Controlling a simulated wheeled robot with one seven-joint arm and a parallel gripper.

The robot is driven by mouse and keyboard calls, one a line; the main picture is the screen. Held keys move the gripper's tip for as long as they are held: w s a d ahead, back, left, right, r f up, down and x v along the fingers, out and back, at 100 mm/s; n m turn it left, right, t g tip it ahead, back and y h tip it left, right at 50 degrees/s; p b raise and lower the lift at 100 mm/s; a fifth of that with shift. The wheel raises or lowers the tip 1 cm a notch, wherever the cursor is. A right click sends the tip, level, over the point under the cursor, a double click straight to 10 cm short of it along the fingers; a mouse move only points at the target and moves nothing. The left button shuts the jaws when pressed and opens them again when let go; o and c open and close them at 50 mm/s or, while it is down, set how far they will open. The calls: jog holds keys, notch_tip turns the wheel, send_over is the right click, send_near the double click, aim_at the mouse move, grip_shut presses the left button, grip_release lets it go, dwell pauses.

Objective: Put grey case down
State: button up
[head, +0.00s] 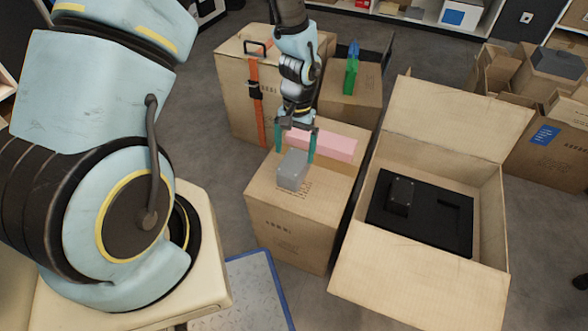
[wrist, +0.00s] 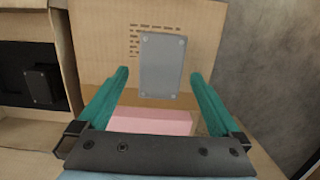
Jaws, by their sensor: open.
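The grey case (head: 292,170) is a small block with screws at the corners of its face. It rests on top of a closed brown carton (head: 316,219). In the wrist view the grey case (wrist: 161,66) lies ahead of my fingertips, on the carton top. In the wrist view my gripper (wrist: 161,82) is open with nothing between the fingers, and the case appears clear of both.
A pink block (head: 325,145) lies on the same carton, behind the case. An open carton (head: 405,291) at right holds a black insert (head: 430,228). A strapped carton (head: 231,92) and one with a green item (head: 351,77) stand behind. A blue-edged plate (head: 256,285) lies on the floor.

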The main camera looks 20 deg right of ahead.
aim_at(294, 161)
notch_tip(294, 161, down, 5)
jog(key=shift+a+f, duration=0.1)
jog(key=shift+a, duration=0.05)
grip_shut()
dwell(0.9)
